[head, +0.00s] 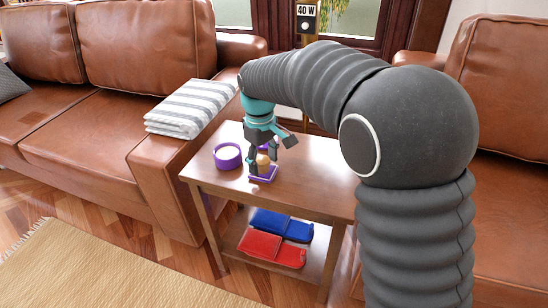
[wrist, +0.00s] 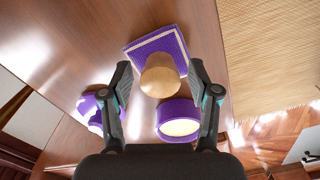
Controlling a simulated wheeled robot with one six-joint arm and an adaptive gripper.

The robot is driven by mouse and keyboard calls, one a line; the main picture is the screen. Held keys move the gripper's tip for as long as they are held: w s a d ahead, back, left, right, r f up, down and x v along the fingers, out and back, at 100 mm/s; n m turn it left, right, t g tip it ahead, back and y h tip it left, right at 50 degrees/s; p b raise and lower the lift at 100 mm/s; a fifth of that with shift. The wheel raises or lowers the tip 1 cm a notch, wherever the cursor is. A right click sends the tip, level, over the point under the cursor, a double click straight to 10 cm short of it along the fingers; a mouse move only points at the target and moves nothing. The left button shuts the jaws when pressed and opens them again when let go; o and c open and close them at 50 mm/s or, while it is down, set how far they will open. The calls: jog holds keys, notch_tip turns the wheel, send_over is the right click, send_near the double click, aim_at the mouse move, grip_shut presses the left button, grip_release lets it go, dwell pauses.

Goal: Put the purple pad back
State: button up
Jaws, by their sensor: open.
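A flat square purple pad with a pale inner border (wrist: 150,42) lies on the side table; in the head view its purple edge (head: 262,180) shows under my gripper. A tan rounded object (wrist: 160,78) stands on or over the pad; I cannot tell whether it is attached. My gripper (wrist: 161,78) is open and points down, its fingers on either side of the tan object with no clear contact. It also shows in the head view (head: 264,160). A round purple container with a white inside (head: 228,155) stands left of it, also in the wrist view (wrist: 178,121).
Another purple object (wrist: 93,107) is partly hidden by a finger. The wooden table (head: 315,184) is clear at its right. Its lower shelf holds red (head: 270,249) and blue (head: 283,225) flat items. A sofa (head: 150,160) with a striped folded cloth (head: 190,108) stands left.

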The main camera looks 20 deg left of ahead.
aim_at(265, 160)
notch_tip(265, 160, up, 12)
jog(key=p, duration=0.1)
jog(key=shift+r, duration=0.15)
dwell(0.3)
jog(key=s+d+r+m+t, duration=0.1)
jog(key=s+d+r+m, duration=0.15)
jog(key=d, duration=0.65)
jog(key=s+d+r+m+t, duration=0.1)
jog(key=s+d+m, duration=0.25)
jog(key=d, duration=0.55)
jog(key=s+d+f+m+t, duration=0.2)
jog(key=s+d+f+m, duration=0.1)
jog(key=s+d, duration=0.4)
jog(key=s+d+f+m+t, duration=0.1)
jog(key=s+d+f+m, duration=0.2)
jog(key=s+d+f, duration=0.2)
jog(key=s+d, duration=0.3)
jog(key=shift+s+t, duration=0.2)
jog(key=shift+t, duration=0.2)
jog(key=shift+a, duration=0.1)
